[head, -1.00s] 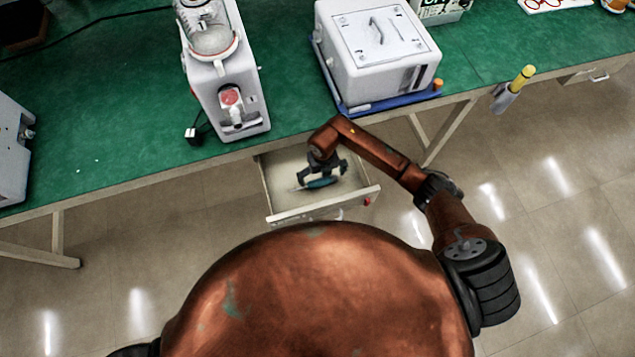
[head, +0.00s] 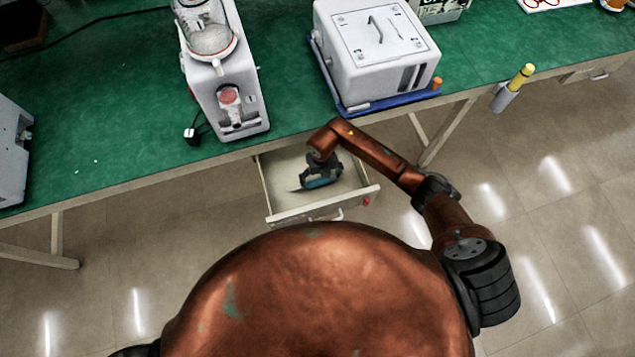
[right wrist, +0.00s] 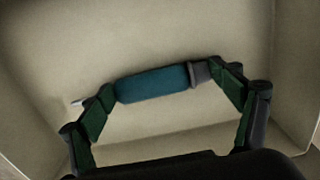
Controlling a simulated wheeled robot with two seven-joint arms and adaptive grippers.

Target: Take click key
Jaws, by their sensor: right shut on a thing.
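The click key (head: 320,183) is a tool with a teal handle, a dark collar at one end and a thin light tip at the other. It lies in the open drawer (head: 275,205) under the green bench. My right gripper (head: 318,182) reaches down into the drawer and is shut on it. In the right wrist view the teal handle (right wrist: 152,84) lies lengthwise between the two fingers of my right gripper (right wrist: 163,91), one finger at each end. The tip pokes out past the left finger. Whether it touches the drawer floor cannot be told. My left gripper is not in view.
The drawer's walls stand close around my right gripper. Above, on the green bench (head: 120,120), stand a white machine with a red part (head: 225,85) and a white box on a blue tray (head: 375,60). A yellow-topped holder (head: 512,88) hangs at the bench edge.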

